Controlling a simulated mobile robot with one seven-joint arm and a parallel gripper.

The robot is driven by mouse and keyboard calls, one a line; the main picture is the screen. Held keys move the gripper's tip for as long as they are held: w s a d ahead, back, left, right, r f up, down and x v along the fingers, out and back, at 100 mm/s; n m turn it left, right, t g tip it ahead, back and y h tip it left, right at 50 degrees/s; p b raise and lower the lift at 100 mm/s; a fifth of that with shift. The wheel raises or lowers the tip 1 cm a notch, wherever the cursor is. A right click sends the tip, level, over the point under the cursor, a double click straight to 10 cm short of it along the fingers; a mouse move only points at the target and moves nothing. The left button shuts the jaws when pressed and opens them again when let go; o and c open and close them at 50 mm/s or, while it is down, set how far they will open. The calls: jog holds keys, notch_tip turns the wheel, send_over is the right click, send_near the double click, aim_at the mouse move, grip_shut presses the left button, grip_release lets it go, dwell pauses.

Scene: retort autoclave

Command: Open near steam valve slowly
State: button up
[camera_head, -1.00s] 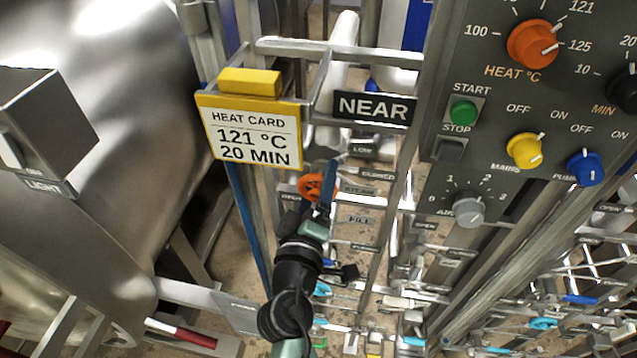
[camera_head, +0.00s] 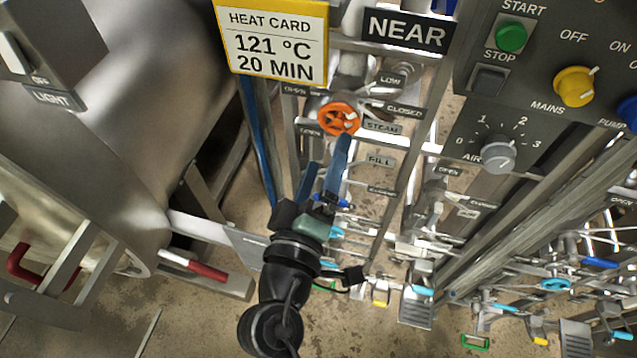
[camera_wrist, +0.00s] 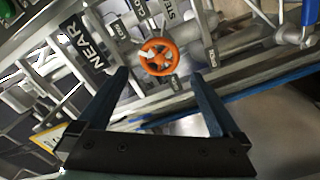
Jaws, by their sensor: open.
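The near steam valve has an orange handwheel (camera_head: 339,118) beside the STEAM label (camera_head: 382,127), below the NEAR sign (camera_head: 405,31). In the wrist view the orange handwheel (camera_wrist: 158,57) shows whole, ahead of and between the two finger directions. My gripper (camera_head: 327,165) has two blue fingers. It is open and empty, just below the handwheel in the head view. In the wrist view the fingers of my gripper (camera_wrist: 160,85) are spread wide and a gap to the wheel shows. I see no contact with the wheel.
A yellow-framed heat card (camera_head: 271,43) hangs up and left of the wheel. A FILL label (camera_head: 381,161) and pipes lie close below and right. The control panel (camera_head: 545,115) stands at right, the large metal vessel (camera_head: 140,100) at left. A red-handled lever (camera_head: 193,265) is low left.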

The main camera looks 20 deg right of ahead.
aim_at(338, 121)
jog(key=shift+b+v, duration=0.35)
jog(key=shift+v, duration=1.2)
jog(key=w+d+m+p, duration=0.2)
jog(key=w+m+p, duration=0.1)
jog(key=m, duration=0.1)
jog(key=w+d+m+p, duration=0.2)
jog(key=w+m+p, duration=0.1)
jog(key=m+p, duration=0.1)
jog(key=w+d+r+m+p, duration=0.1)
jog(key=w+d+m+p, duration=0.1)
jog(key=m+p, duration=0.1)
jog(key=shift+w+m, duration=0.4)
jog(key=shift+m, duration=0.1)
jog(key=shift+w+d+f+p, duration=0.1)
jog(key=shift+w+d+p, duration=0.25)
jog(key=shift+w, duration=0.25)
jog(key=c, duration=1.1)
jog(key=shift+c, duration=0.2)
